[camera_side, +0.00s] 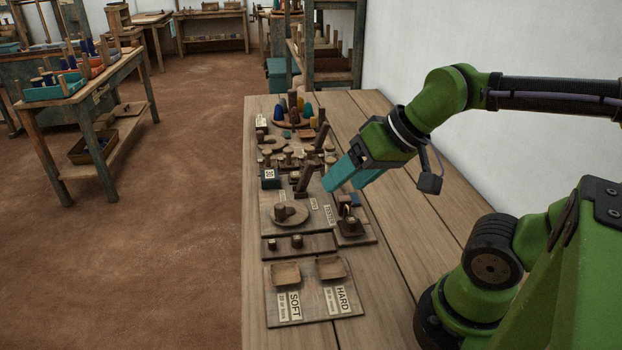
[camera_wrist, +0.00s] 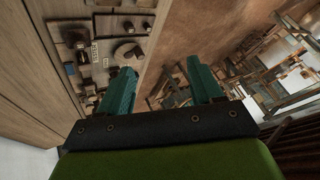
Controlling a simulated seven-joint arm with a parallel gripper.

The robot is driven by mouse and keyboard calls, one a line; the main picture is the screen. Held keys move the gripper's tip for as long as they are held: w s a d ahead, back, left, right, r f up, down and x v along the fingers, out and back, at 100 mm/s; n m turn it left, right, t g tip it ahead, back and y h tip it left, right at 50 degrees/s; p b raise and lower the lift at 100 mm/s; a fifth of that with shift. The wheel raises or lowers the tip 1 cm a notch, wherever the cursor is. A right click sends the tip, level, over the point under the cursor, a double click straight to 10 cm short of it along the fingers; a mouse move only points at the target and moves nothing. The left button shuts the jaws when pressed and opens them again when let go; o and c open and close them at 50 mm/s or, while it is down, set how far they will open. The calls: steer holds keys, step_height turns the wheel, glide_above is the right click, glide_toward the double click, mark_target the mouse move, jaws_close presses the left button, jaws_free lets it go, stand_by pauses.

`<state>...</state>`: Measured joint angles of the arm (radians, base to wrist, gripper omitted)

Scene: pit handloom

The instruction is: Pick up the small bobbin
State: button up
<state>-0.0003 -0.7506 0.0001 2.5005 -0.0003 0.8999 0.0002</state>
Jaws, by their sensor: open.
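Two small dark bobbins with pale tops, a left one (camera_side: 271,244) and a right one (camera_side: 297,241), stand on a narrow wooden strip in the side view. Another brown bobbin-like piece (camera_side: 281,212) stands on a round disc just behind them. I cannot tell which is the small bobbin meant. My gripper (camera_side: 343,187) has teal fingers, spread and empty, above the right side of the tester board, behind and right of the strip. In the wrist view my gripper (camera_wrist: 160,66) shows a wide gap over the table edge and floor, with the round disc (camera_wrist: 125,53) beyond the left finger.
A board with two square trays labelled SOFT (camera_side: 286,273) and HARD (camera_side: 331,267) lies at the table's near end. Upright wooden posts (camera_side: 309,177) and several cones (camera_side: 307,110) stand farther back. The table's right side is bare, beside a white wall.

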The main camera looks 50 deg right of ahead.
steer(key=m+g+h, duration=0.5)
steer(key=m+h, duration=0.1)
steer(key=m, duration=0.2)
glide_toward(330, 160)
steer(key=x, duration=0.4)
steer(key=shift+w+d, duration=0.1)
steer(key=shift+d, duration=0.25)
steer(key=shift+x, duration=3.2)
steer(key=shift+a, duration=0.15)
